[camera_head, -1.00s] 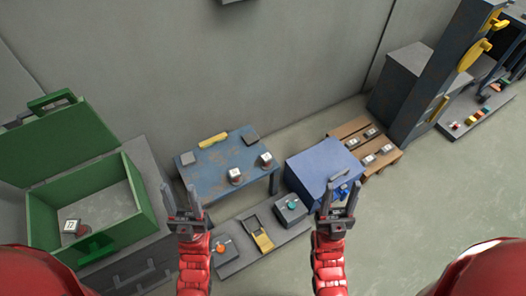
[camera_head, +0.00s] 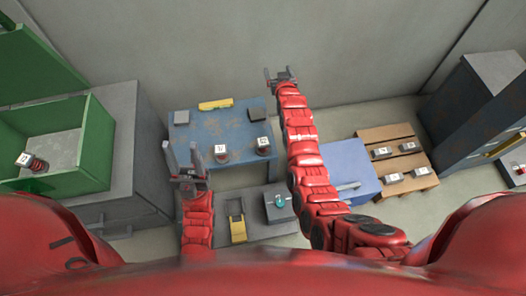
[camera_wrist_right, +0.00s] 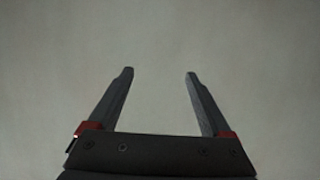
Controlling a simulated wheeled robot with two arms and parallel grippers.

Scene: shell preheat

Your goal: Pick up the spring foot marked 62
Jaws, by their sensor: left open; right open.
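Two dark reddish spring feet with white labelled tops, a left one (camera_head: 221,155) and a right one (camera_head: 263,148), stand on the blue table. Another spring foot (camera_head: 36,164) lies tilted in the green box (camera_head: 92,150). The small label numbers are not surely readable, so I cannot tell which is marked 62. My right gripper (camera_head: 281,74) is open beyond the table's back right corner, near the wall. In the right wrist view the right gripper (camera_wrist_right: 158,75) has nothing between its fingers. My left gripper (camera_head: 186,160) is open and empty in front of the table's left side.
The blue table (camera_head: 195,128) also bears a yellow bar (camera_head: 215,104) and two grey blocks. A wooden pallet (camera_head: 408,165) at right holds several labelled pieces. A blue box (camera_head: 350,165) stands beside it, partly behind my right arm. A low grey platform (camera_head: 262,228) lies in front.

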